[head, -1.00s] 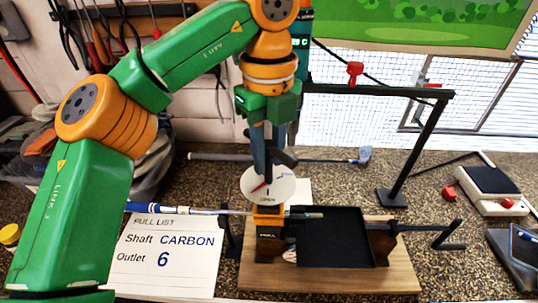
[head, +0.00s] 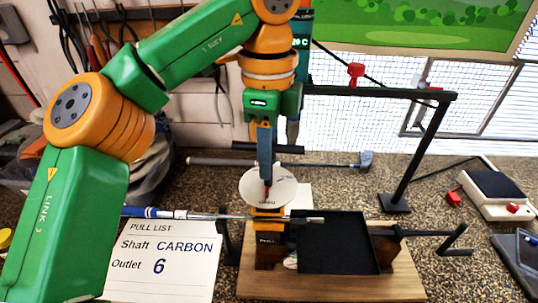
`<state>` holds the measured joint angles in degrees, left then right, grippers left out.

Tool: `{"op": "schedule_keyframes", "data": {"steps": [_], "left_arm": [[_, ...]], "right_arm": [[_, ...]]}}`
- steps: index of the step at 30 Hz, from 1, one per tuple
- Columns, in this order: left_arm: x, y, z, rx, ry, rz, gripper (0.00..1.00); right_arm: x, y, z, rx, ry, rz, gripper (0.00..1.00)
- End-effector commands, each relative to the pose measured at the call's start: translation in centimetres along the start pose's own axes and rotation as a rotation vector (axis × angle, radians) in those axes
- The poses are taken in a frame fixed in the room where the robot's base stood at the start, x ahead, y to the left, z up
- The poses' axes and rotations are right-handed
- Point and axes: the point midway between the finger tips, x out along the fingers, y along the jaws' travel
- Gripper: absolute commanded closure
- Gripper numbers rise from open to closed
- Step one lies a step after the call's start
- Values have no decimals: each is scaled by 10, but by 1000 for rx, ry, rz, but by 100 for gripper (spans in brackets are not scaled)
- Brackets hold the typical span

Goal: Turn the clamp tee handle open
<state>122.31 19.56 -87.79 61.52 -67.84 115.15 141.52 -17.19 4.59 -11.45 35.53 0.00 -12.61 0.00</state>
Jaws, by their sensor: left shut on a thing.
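The clamp (head: 267,225) is an orange and dark block on a wooden board (head: 330,288). Above it is a white disc (head: 284,190) with small lettering and a red pointer (head: 267,189), which points down the picture to the lettering at the disc's near edge. The dark tee handle (head: 291,149) lies crosswise above the disc, its bar showing on both sides of the gripper. My left gripper (head: 265,172) points down and is shut on the tee handle; its fingers hide the middle. A golf shaft (head: 190,214) runs sideways through the clamp. My right gripper is not in view.
A black tray (head: 335,262) stands right of the clamp. A card (head: 165,250) reads "Shaft CARBON, Outlet 6". Another club (head: 335,164) lies behind. A black stand (head: 425,150) with red parts and a scale-like device (head: 495,195) are at right.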

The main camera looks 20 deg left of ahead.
Motion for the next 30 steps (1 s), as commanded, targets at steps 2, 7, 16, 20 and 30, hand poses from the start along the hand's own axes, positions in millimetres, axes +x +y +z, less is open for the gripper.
{"op": "schedule_keyframes", "data": {"steps": [2,7,16,20,30], "left_arm": [[0,0,0,-14,0,1,100],[0,0,0,-29,0,1,100],[1,0,0,-30,0,3,100],[1,0,0,-30,0,3,52],[-2,0,0,-30,0,1,41]], "right_arm": [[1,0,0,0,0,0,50],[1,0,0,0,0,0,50],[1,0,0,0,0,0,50],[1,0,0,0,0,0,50],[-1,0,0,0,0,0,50]]}}
